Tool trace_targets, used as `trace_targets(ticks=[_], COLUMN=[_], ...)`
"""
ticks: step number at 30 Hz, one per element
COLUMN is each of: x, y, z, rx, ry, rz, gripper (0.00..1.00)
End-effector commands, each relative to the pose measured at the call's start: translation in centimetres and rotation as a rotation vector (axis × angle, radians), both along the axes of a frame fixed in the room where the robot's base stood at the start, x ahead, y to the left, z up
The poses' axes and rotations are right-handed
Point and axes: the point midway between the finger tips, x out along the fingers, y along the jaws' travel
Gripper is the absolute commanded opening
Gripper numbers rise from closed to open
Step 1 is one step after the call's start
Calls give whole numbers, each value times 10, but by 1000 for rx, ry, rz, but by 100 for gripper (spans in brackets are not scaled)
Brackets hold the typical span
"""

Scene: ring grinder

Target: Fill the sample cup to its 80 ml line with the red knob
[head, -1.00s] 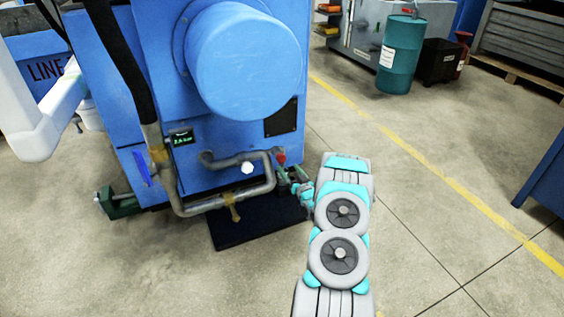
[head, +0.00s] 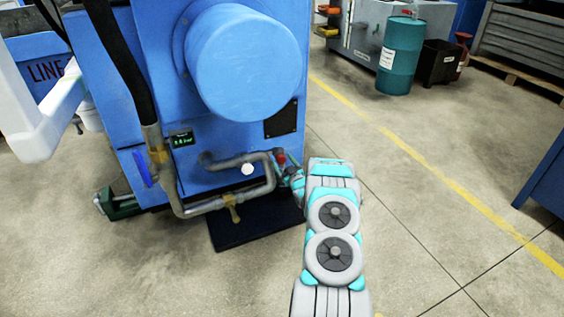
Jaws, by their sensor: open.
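The red knob (head: 281,159) is a small red piece at the right end of the grey pipework, low on the front of the blue machine. My gripper (head: 288,176) is just below and right of the red knob, partly hidden by my arm. Its jaws are open, though the fingers are too small to make out well. I cannot tell whether it touches the knob or the pipe. I cannot make out the sample cup or its 80 ml line.
A black mat (head: 250,228) lies below. A teal drum (head: 398,60) stands behind.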

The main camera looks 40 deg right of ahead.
Motion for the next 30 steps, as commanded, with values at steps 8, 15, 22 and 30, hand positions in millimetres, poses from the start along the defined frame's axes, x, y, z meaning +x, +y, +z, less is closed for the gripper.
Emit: trace_targets(ticks=[8,15,22,30], x=[8,8,8,8], y=[-1,-2,-2,-2], z=[0,0,0,0], rx=[2,2,2,2], ry=[0,0,0,0], rz=[0,0,0,0], gripper=[82,74,48,17])
